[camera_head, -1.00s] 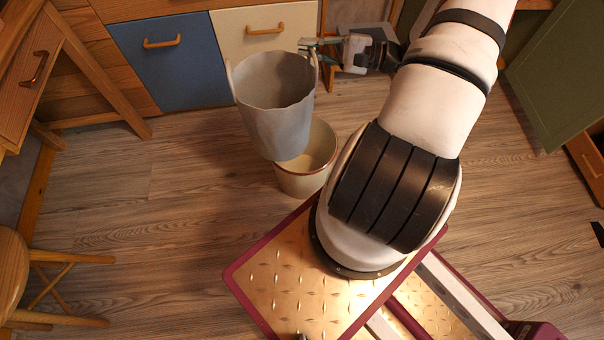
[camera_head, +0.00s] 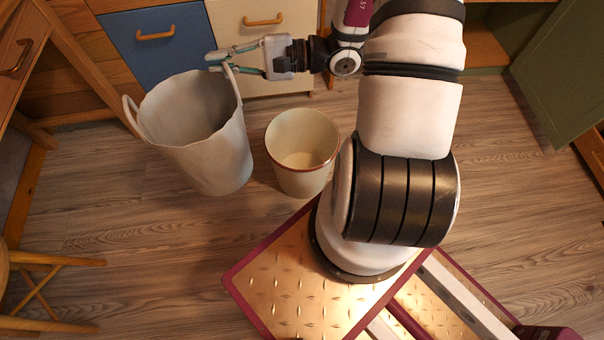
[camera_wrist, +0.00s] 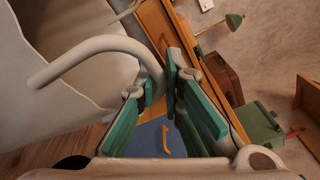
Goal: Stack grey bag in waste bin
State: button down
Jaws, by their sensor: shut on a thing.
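The grey bag (camera_head: 212,160) is a tall, open-topped bag with two loop handles, tilted a little in the head view. My gripper (camera_head: 222,64) is shut on its right handle and holds it up left of the bin. The bag also fills the left of the wrist view (camera_wrist: 40,90), with its handle running between the green finger pads (camera_wrist: 160,84). The waste bin (camera_head: 300,178) is a cream, open-topped bucket on the floor, with nothing visible inside. The bag is beside the bin, not over its opening.
A blue cabinet door (camera_head: 160,45) and a cream one (camera_head: 258,30) stand behind the bag and bin. A wooden stool (camera_head: 45,285) is at the lower left. A green door (camera_head: 565,80) stands open at the right.

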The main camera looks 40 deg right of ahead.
jog(key=s+d+m+t+h+p, duration=0.2)
jog(key=d+t+p, duration=0.15)
jog(key=d, duration=1.05)
jog(key=m+h+b, duration=0.1)
jog(key=h+b, duration=0.1)
jog(key=b, duration=0.8)
send_over(331, 121)
jog(key=s+a, duration=0.2)
jog(key=a, duration=0.1)
notch_tip(331, 121, down, 29)
jog(key=shift+t, duration=0.35)
jog(key=shift+w+d+f+b, duration=0.15)
jog(key=shift+f+b, duration=0.3)
jog(key=shift+f, duration=0.95)
jog(key=shift+s+d+f+b, duration=0.1)
jog(key=shift+f+b, duration=0.35)
jog(key=shift+f, duration=1)
jog(key=c, duration=1.7)
grip_release()
